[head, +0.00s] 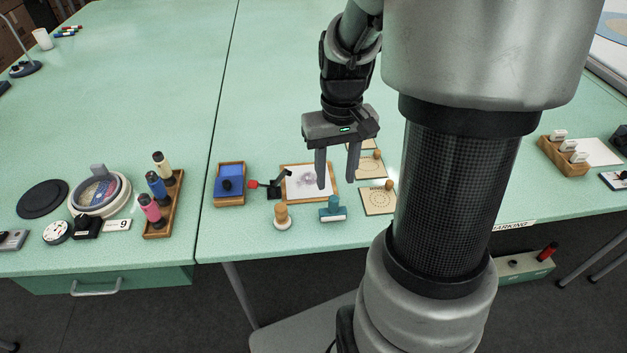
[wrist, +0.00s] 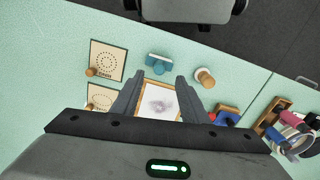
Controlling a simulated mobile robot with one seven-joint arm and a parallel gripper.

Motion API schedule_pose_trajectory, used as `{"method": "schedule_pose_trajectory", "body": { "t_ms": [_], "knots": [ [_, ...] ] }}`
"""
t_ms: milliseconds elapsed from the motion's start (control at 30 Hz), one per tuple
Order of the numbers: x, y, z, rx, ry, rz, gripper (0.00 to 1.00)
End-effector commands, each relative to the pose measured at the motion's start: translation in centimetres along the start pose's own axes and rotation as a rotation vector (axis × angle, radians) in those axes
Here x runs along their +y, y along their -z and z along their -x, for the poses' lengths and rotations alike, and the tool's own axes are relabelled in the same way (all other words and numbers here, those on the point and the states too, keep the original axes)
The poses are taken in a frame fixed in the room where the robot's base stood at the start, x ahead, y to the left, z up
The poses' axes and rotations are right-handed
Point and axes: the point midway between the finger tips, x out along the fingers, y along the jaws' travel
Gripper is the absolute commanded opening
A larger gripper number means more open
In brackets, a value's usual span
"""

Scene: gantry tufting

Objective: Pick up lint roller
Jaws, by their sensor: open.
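I cannot make out with certainty which object is the lint roller. A small teal piece with a stubby handle and a pale lower edge (head: 333,209) stands near the table's front edge; it also shows in the wrist view (wrist: 158,63). A red-and-black piece (head: 268,186) lies left of a framed sheet. My gripper (head: 337,183) points down above the framed sheet (head: 303,182), open and empty. In the wrist view my gripper's fingers (wrist: 155,88) are spread, with the sheet behind them. The teal piece is ahead of the fingertips, apart from them.
A wooden-handled stamp (head: 282,218) stands left of the teal piece. A blue pad in a wooden tray (head: 229,185) is farther left. Square cards with wooden knobs (head: 378,199) lie to the right. The table behind is mostly clear.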

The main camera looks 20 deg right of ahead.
Motion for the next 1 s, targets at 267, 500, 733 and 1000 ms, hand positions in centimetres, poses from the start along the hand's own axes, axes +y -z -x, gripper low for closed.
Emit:
{"method": "schedule_pose_trajectory", "body": {
  "t_ms": [267,500,733,1000],
  "knots": [
    [0.0,0.0,-3.4,0.000,0.000,0.000,0.40],
    [0.1,0.0,-6.4,-0.004,0.001,0.000,0.40],
    [0.2,0.1,-8.6,0.000,0.000,0.001,0.40],
    [0.2,0.1,-8.6,0.001,0.000,0.000,0.34]
  ]
}}
